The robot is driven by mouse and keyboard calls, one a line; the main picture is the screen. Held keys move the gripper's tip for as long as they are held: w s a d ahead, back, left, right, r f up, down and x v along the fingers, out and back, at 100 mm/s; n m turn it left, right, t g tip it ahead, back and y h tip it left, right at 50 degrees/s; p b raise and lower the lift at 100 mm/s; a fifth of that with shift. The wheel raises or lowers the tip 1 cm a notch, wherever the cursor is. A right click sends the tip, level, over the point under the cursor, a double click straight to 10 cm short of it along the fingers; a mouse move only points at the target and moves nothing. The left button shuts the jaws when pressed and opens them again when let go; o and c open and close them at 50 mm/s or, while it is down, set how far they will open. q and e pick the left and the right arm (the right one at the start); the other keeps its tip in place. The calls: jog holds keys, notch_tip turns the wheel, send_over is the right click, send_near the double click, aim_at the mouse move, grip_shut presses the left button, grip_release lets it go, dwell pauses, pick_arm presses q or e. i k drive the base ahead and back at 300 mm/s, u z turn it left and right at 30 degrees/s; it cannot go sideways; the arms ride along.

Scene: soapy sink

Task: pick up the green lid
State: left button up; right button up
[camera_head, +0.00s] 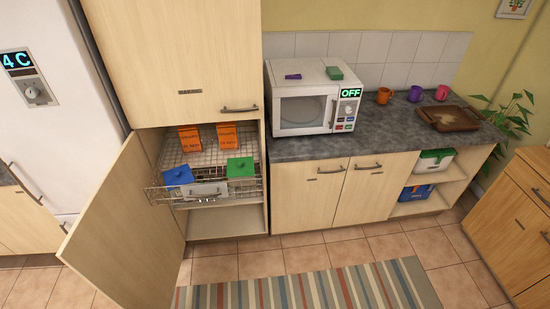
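A flat green square piece with a small knob, which looks like a green lid (240,168), lies on the right front of the pulled-out wire rack (205,158) in the open tall cabinet. A similar blue lid (178,177) lies at the rack's left front. A smaller green object (334,73) sits on top of the microwave; I cannot tell what it is. A white box with a green top (434,158) stands on the open shelf at the right. Neither of my grippers is in view.
Two orange boxes (190,138) (227,135) stand at the back of the rack. The cabinet door (125,215) stands open to the left. Several mugs (384,95) and a brown tray (447,118) are on the counter. A striped rug (310,290) lies on the clear floor.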

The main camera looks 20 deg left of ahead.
aim_at(238, 167)
jog(key=z, duration=0.2)
jog(key=i, duration=0.75)
jog(key=u, duration=0.55)
jog(key=i, duration=0.65)
jog(key=u, duration=0.5)
